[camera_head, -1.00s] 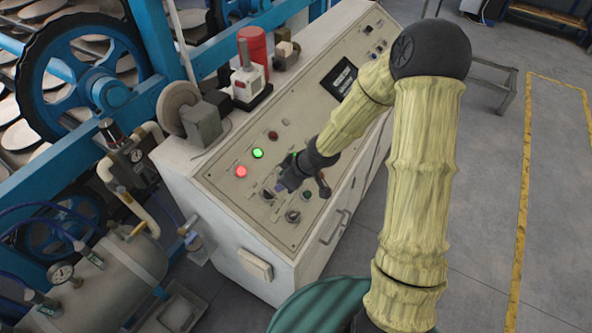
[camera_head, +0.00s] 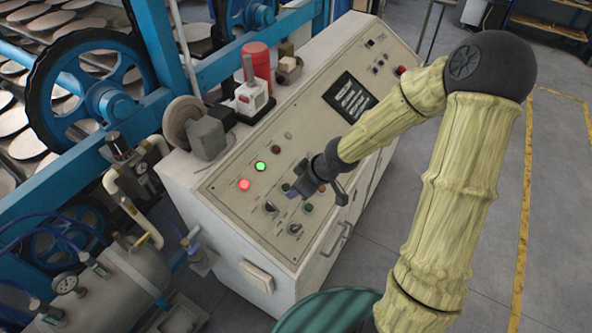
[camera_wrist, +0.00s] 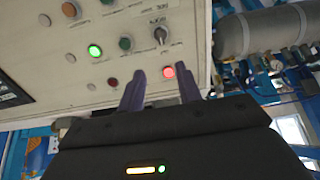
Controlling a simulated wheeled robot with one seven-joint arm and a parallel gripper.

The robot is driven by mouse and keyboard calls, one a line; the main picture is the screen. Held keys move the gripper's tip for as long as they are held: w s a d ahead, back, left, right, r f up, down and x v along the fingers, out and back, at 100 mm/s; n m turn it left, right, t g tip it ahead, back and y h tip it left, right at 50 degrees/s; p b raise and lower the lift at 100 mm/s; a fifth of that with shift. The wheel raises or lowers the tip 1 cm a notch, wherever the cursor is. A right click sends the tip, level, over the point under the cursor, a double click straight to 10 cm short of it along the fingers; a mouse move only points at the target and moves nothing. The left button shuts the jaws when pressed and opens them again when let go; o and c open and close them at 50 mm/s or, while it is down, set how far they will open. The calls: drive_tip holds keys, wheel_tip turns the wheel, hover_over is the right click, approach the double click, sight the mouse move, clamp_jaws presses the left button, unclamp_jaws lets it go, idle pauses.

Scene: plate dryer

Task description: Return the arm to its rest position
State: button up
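My arm, in a pale yellow sleeve, reaches from the lower right of the head view over the sloped control panel (camera_head: 216,187). My gripper (camera_head: 290,189) is above the panel's lower knobs and holds nothing. In the wrist view its two dark purple fingers (camera_wrist: 160,70) stand apart with a clear gap between them. The panel face shows past the fingers, with a lit red button (camera_wrist: 169,72) close to the right finger and a lit green button (camera_wrist: 95,51) to the left. The gripper appears clear of the panel, but the exact gap is hard to tell.
Black knobs (camera_head: 295,229) sit low on the panel. A red cylinder (camera_head: 257,62) and a white device (camera_head: 250,97) stand on the cabinet top. Blue machinery with a wheel (camera_head: 52,68) is at left, a tank (camera_head: 135,272) below it. Open floor (camera_head: 560,200) lies at right.

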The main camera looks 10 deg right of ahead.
drive_tip(key=s+d+m+h+b, duration=0.2)
drive_tip(key=s+d+m+b, duration=0.1)
drive_tip(key=s+d+m, duration=0.1)
drive_tip(key=s+d+r+m+g+h+b, duration=0.1)
drive_tip(key=s+d+m+b, duration=0.3)
drive_tip(key=s, duration=0.5)
drive_tip(key=shift+d+r+m+h, duration=0.15)
drive_tip(key=shift+m+h, duration=0.75)
drive_tip(key=shift+m, duration=0.3)
